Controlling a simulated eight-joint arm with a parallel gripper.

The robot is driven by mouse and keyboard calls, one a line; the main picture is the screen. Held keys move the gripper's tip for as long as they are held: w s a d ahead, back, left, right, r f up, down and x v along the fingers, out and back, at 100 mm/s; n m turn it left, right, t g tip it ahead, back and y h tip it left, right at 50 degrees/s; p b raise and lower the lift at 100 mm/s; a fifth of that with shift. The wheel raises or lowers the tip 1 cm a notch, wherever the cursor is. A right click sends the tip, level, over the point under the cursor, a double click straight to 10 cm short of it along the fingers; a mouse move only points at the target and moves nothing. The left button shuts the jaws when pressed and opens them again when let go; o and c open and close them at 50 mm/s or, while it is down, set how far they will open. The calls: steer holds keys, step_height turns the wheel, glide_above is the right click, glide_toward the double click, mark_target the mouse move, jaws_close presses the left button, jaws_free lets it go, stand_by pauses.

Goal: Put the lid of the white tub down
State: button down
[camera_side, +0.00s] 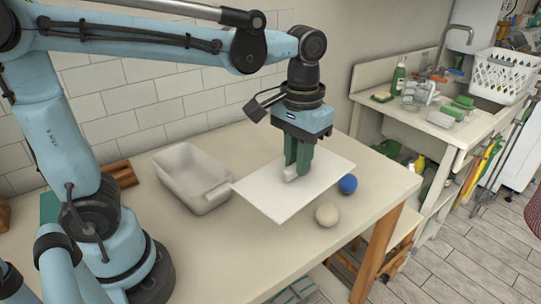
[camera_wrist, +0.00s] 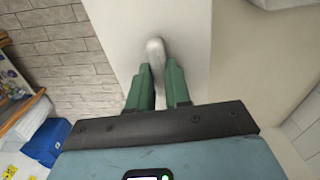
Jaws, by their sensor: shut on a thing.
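My gripper (camera_side: 297,172) has green fingers and is shut on the handle of a flat white lid (camera_side: 270,197). In the side view the lid looks held above the table, to the right of the white tub (camera_side: 190,190). The tub is open at the top and stands on the table. In the wrist view the gripper (camera_wrist: 158,75) has its fingers on both sides of the lid's pale handle (camera_wrist: 155,48). The lid (camera_wrist: 185,25) fills the middle there.
A blue ball (camera_side: 348,184) and a cream ball (camera_side: 327,215) lie on the table (camera_side: 240,255) by the lid's right side. A wooden rack (camera_side: 121,173) stands behind the tub at the left. A sink counter (camera_side: 420,115) with bottles and dishes is at the right. The table's front is clear.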

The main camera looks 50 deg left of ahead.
mark_target(281, 179)
steer(key=shift+s+a+f+n, duration=0.1)
steer(key=shift+s+f+n, duration=0.15)
steer(key=shift+f+n, duration=0.65)
steer(key=s+f+n, duration=0.1)
steer(key=n, duration=0.1)
steer(key=f+n, duration=0.2)
steer(key=n, duration=0.1)
steer(key=s+f+n, duration=0.1)
steer(key=f+n, duration=0.1)
steer(key=shift+s+a+n, duration=0.25)
steer(key=shift+s+n, duration=0.1)
steer(key=shift+n, duration=0.05)
steer(key=s+f+n, duration=0.1)
steer(key=n, duration=0.1)
steer(key=s+f+n, duration=0.1)
steer(key=n, duration=0.1)
steer(key=s+f+n, duration=0.1)
steer(key=f+n, duration=0.1)
steer(key=n, duration=0.1)
steer(key=shift+s+a+f, duration=0.1)
steer(key=shift+s+a, duration=0.15)
steer(key=shift+a, duration=0.05)
steer(key=shift+s+a+f, duration=0.1)
steer(key=shift+a+f, duration=0.2)
steer(key=shift+a, duration=0.5)
steer(key=shift+f, duration=1.5)
